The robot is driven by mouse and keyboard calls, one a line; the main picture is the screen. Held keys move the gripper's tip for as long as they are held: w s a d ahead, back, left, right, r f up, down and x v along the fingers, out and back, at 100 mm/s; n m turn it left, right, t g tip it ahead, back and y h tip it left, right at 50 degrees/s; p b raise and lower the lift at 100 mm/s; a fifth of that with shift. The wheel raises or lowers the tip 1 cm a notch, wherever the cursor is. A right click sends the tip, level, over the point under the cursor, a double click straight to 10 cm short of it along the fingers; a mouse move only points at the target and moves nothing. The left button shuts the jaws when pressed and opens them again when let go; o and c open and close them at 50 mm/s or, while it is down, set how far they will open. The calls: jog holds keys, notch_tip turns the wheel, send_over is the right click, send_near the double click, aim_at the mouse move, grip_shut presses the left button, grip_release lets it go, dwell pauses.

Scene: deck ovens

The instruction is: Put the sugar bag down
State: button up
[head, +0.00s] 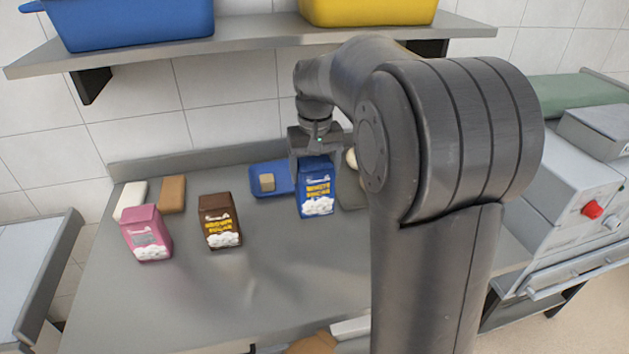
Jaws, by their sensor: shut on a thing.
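A blue sugar bag (317,192) with yellow lettering and a white picture at its base is upright near the back of the grey worktop (250,285). My gripper (316,156) points down and is shut on the top of this blue bag. I cannot tell whether the bag's base touches the worktop. A brown bag (219,222) and a pink bag (147,234), of similar shape, stand upright to the left.
A blue tray (285,188) with a small beige block lies just left of the held bag. White and brown blocks (172,194) lie at the back left. A shelf (250,38) with blue and yellow bins hangs above. The worktop's front middle is clear.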

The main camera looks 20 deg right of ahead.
jog(key=w+a+f, duration=0.3)
jog(key=a+f, duration=0.4)
jog(key=f, duration=0.1)
jog(key=shift+w+a+f, duration=0.25)
jog(key=shift+f, duration=0.25)
jog(key=o, duration=2)
jog(key=shift+f, duration=0.1)
jog(key=shift+o, duration=0.2)
notch_tip(320, 180, up, 12)
jog(key=s+d+r+t, duration=0.1)
jog(key=s+d+r, duration=0.1)
jog(key=s, duration=0.5)
jog(key=s+d+r+t, duration=0.2)
jog(key=s, duration=0.5)
jog(key=s+d+f+t, duration=0.1)
jog(key=s+f, duration=0.1)
jog(key=s, duration=0.5)
jog(key=s+d+f+t, duration=0.1)
jog(key=s+f, duration=0.1)
jog(key=s, duration=0.6)
jog(key=shift+f+t, duration=0.3)
jog(key=shift+f, duration=0.1)
